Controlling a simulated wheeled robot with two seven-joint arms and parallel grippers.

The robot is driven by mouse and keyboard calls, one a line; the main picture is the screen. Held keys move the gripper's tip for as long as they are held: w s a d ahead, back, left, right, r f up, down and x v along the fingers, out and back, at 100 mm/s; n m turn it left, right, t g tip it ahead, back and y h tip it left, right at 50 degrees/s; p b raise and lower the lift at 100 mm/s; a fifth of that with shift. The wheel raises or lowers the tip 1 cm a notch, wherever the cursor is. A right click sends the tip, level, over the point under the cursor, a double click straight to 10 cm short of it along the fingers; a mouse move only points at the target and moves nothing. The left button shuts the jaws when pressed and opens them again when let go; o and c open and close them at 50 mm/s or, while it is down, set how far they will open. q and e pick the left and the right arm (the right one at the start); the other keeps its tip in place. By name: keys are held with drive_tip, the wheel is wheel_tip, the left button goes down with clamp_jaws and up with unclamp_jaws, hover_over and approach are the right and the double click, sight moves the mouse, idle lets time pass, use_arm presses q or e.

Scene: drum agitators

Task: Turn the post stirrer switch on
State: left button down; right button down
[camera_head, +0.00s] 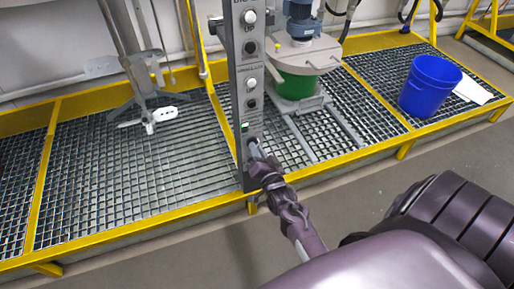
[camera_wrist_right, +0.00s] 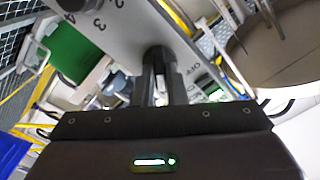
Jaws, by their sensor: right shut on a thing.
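The grey switch post (camera_head: 234,80) stands upright at the front of the yellow-edged platform, with white and black knobs down its face. My right gripper (camera_head: 255,150) reaches the post's lower face, below a small green light (camera_head: 245,125). In the right wrist view my right gripper (camera_wrist_right: 161,88) is shut on a dark knob (camera_wrist_right: 157,54) on the grey panel. Numbers and the word OFF are printed on the panel near it. The fingers hide most of the knob, and its exact setting cannot be told. My left gripper is not in view.
A mixer with a blue motor (camera_head: 303,24) and green drum (camera_head: 296,85) stands behind and right of the post. A stirrer with paddles (camera_head: 147,100) hangs at left. A blue bucket (camera_head: 430,86) stands on the grating at right. The floor in front is clear.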

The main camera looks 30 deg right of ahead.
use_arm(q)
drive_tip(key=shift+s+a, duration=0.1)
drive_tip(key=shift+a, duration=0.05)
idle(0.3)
use_arm(e)
drive_tip(key=c, duration=1.5)
unclamp_jaws()
drive_tip(key=shift+o, duration=0.2)
